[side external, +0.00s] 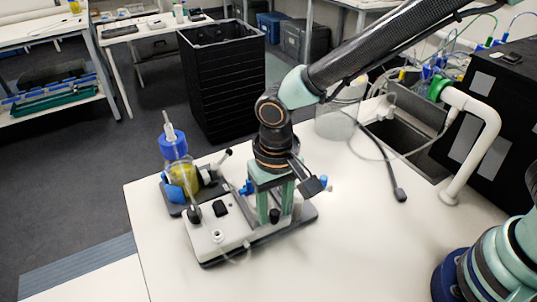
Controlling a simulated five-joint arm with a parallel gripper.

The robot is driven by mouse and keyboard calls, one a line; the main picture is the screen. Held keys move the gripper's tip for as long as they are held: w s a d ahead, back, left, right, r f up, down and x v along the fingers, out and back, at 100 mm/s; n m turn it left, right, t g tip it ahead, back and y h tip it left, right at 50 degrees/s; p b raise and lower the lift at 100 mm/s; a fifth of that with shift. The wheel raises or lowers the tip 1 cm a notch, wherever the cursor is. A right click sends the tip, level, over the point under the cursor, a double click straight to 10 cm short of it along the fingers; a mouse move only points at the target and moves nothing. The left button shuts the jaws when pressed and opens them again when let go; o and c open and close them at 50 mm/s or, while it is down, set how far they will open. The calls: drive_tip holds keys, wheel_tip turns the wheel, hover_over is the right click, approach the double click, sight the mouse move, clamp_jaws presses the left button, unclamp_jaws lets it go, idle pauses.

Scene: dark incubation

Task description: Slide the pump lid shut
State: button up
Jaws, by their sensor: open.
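The pump (232,238) is a low white-topped unit with a dark base, near the left edge of the white bench. Small black knobs and clear tubing sit on its top. My gripper (276,214) points straight down over the pump's right part, with its two teal fingers apart. The fingers and the wrist hide much of that part. I cannot make out the lid or whether it stands open or shut. I cannot tell whether the fingertips touch the pump.
A bottle (181,174) with yellow liquid and a blue cap stands behind the pump. A clear cylindrical vessel (336,122), a sink (415,150) and a white pipe (487,150) are to the right. The bench front (330,265) is clear. A black bin (222,85) stands behind.

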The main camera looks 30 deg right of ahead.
drive_tip(key=c, duration=0.7)
drive_tip(key=shift+o, duration=0.3)
drive_tip(key=shift+w+d, duration=0.1)
drive_tip(key=shift+w, duration=3.8)
